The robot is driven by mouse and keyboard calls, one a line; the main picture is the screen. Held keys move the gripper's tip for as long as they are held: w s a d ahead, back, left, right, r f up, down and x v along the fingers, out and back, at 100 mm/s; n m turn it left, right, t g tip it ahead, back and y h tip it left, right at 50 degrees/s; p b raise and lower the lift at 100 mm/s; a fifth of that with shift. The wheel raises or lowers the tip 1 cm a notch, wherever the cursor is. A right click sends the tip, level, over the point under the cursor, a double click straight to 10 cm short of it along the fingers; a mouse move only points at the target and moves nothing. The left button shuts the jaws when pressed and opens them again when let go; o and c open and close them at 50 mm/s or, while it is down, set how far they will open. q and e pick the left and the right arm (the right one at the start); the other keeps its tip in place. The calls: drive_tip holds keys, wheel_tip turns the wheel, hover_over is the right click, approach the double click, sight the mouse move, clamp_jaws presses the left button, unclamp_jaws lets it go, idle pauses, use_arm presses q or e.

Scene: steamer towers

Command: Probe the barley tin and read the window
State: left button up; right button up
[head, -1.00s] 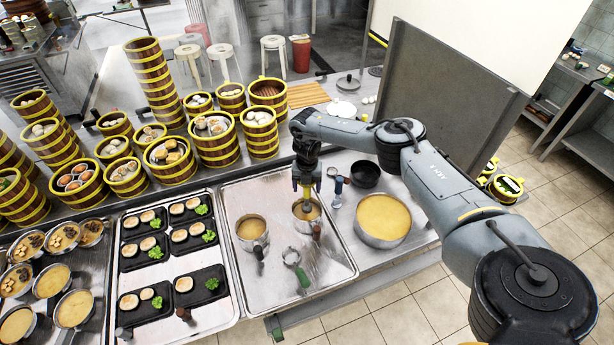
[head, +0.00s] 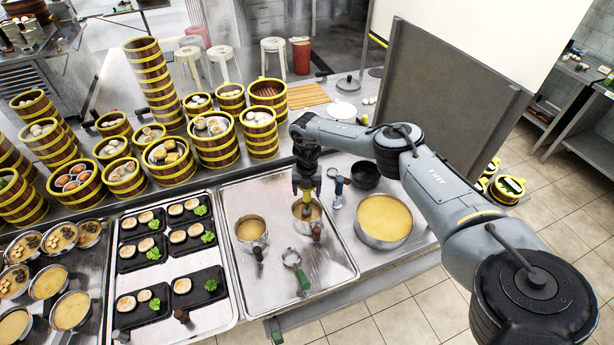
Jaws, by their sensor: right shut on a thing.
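My right gripper (head: 307,183) points straight down over the tray. It is shut on a slim upright probe with a yellow part (head: 307,197). The probe's lower end is inside the right-hand tin (head: 296,219), which holds a tan filling. Whether its tip touches the filling is too small to tell. A second tin (head: 251,244) with similar filling stands to its left. I cannot tell from labels which tin is barley, and no readable window shows. My left gripper is not in view.
The metal tray (head: 335,268) also bears a small round tool with a green handle (head: 303,281). A wide pan (head: 384,218) and a black bowl (head: 366,175) stand to the right. Bamboo steamer towers (head: 218,148) stand behind. Black dishes of buns (head: 195,288) lie left.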

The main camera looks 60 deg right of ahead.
sight(307, 200)
drive_tip(key=shift+f+b, duration=0.65)
drive_tip(key=shift+f, duration=0.25)
drive_tip(key=shift+f+b, duration=0.7)
drive_tip(key=shift+f, duration=0.2)
drive_tip(key=shift+f+b, duration=0.35)
drive_tip(key=shift+f, duration=0.1)
drive_tip(key=shift+f+b, duration=0.65)
drive_tip(key=shift+f, duration=0.2)
idle(2.0)
idle(0.7)
idle(0.4)
